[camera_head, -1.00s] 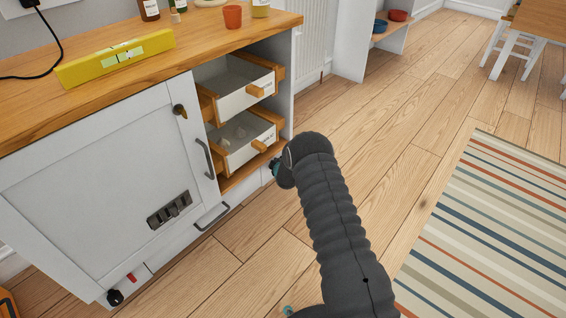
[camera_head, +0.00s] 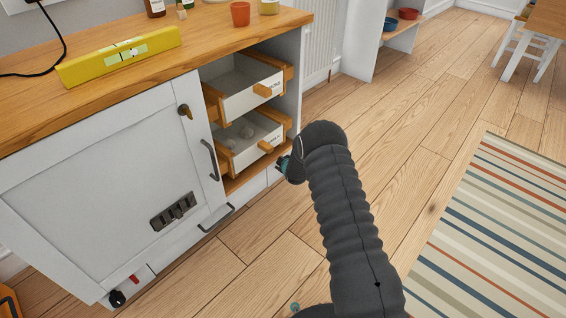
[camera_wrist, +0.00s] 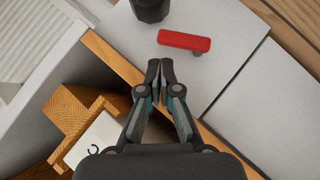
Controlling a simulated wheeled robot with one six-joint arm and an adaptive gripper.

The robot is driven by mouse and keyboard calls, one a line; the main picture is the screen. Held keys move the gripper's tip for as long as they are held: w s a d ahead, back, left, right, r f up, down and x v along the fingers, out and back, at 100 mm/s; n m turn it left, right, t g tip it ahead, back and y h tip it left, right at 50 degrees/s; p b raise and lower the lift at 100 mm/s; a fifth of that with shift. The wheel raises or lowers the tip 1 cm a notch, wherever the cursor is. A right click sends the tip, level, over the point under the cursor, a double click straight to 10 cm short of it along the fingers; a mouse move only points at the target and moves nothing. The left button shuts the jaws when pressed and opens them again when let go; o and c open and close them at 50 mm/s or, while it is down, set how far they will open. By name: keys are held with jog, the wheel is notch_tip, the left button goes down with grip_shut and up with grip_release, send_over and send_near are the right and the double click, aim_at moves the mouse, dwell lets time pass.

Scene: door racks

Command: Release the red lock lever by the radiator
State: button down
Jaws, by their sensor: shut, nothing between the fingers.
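A red lock lever (camera_wrist: 184,41) lies across a pale grey panel in the wrist view, with a dark round knob (camera_wrist: 150,8) beside it. The white slatted radiator (camera_wrist: 28,45) shows at the left of that view. My gripper (camera_wrist: 160,68) is shut and empty, its tips a little below the lever in the picture and apart from it. In the head view my gripper (camera_head: 284,166) is mostly hidden behind my arm, near the drawers' right end; this lever is hidden there. Another red lever (camera_head: 134,280) sits low at the cabinet's left.
Two open drawers (camera_head: 252,99) (camera_head: 246,146) stick out of the cabinet; a wooden drawer corner (camera_wrist: 75,105) is close to my gripper's left. The cabinet door (camera_head: 95,185) is shut. A yellow level (camera_head: 120,57) lies on the worktop. Floor (camera_head: 395,110) to the right is clear.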

jog(key=shift+w+r, duration=0.25)
jog(key=shift+r, duration=0.15)
jog(key=v, duration=0.8)
jog(key=shift+s+f, duration=0.2)
jog(key=shift+f, duration=0.2)
